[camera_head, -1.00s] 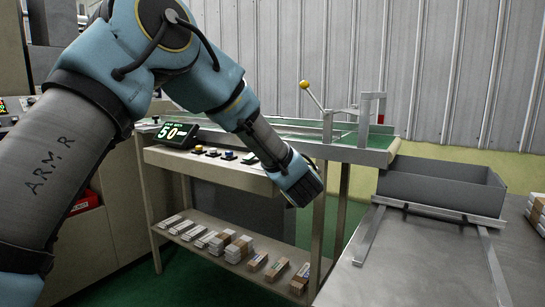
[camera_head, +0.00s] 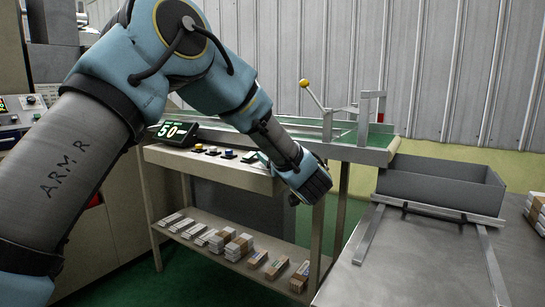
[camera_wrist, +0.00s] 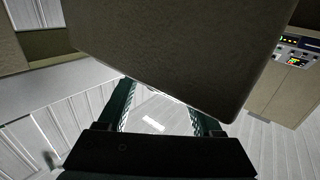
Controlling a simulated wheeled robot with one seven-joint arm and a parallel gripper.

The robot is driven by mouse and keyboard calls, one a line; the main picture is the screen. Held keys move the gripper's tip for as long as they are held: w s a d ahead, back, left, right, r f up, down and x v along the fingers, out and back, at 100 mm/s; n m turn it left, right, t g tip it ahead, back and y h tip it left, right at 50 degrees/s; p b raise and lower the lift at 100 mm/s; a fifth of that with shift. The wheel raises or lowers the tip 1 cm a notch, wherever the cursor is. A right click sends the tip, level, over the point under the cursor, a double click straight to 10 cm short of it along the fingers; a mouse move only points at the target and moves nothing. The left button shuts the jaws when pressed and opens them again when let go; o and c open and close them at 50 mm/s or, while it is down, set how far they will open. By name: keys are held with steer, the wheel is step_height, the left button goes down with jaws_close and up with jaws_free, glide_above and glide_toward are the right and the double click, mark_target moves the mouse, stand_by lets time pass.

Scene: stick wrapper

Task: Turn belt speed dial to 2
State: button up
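A control panel (camera_head: 210,171) with a row of small knobs and buttons (camera_head: 212,151) stands in the middle of the head view. I cannot tell which of them is the belt speed dial, and no number marks on a dial are legible. A display (camera_head: 176,132) behind them shows a green 50. My gripper (camera_head: 312,194) is at the right end of the panel, pointing down and right, apart from the visible knobs. In the wrist view my gripper's fingers (camera_wrist: 164,112) are spread with nothing seen between them; a large dark flat surface (camera_wrist: 175,45) covers the upper middle.
A shelf (camera_head: 225,262) below the panel holds several wrapped bundles. A green belt table (camera_head: 345,141) with a yellow-knobbed lever (camera_head: 304,84) lies behind. A grey tray (camera_head: 440,190) stands on the right metal table (camera_head: 420,270). A machine panel (camera_wrist: 296,52) shows at the wrist view's right.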

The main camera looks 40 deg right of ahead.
steer(key=shift+o, duration=0.2)
steer(key=v, duration=1.1)
steer(key=shift+b, duration=0.35)
